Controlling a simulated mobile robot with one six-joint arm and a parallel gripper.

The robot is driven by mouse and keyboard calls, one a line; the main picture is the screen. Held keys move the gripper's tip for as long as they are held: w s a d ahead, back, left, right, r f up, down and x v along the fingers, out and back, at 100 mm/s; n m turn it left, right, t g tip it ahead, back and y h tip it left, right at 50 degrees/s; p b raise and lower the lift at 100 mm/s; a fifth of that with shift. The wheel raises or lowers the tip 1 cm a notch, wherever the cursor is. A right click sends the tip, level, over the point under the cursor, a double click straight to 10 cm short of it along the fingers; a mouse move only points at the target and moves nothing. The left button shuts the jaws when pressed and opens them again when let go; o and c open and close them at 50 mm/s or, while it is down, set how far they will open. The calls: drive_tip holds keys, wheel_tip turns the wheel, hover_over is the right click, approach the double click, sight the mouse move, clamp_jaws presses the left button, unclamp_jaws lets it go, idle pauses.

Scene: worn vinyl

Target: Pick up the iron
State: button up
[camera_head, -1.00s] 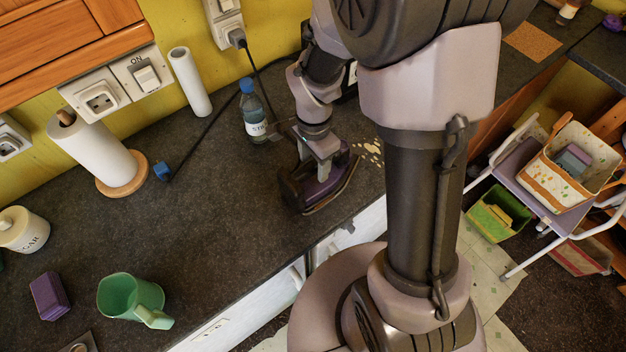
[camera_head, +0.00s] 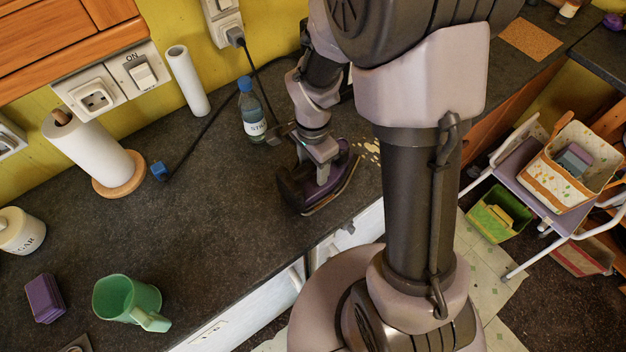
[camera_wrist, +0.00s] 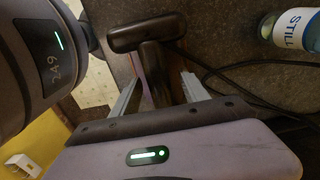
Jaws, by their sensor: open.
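The iron (camera_head: 333,188) is dark with purple parts and sits on the dark worktop near its front edge. Its dark handle (camera_wrist: 147,32) shows in the wrist view. My gripper (camera_head: 322,172) is at the iron from above, and its fingers cover part of the iron in the head view. In the wrist view my gripper (camera_wrist: 160,92) is open, with one finger on each side of a dark part of the iron. I cannot tell whether either finger touches it.
A water bottle (camera_head: 253,115) stands just left of my arm; its label also shows in the wrist view (camera_wrist: 294,30). A black cord (camera_head: 262,85) runs from the wall socket. A paper roll (camera_head: 95,150) and a green jug (camera_head: 128,299) stand to the left.

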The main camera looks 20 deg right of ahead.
clamp_jaws()
idle(1.4)
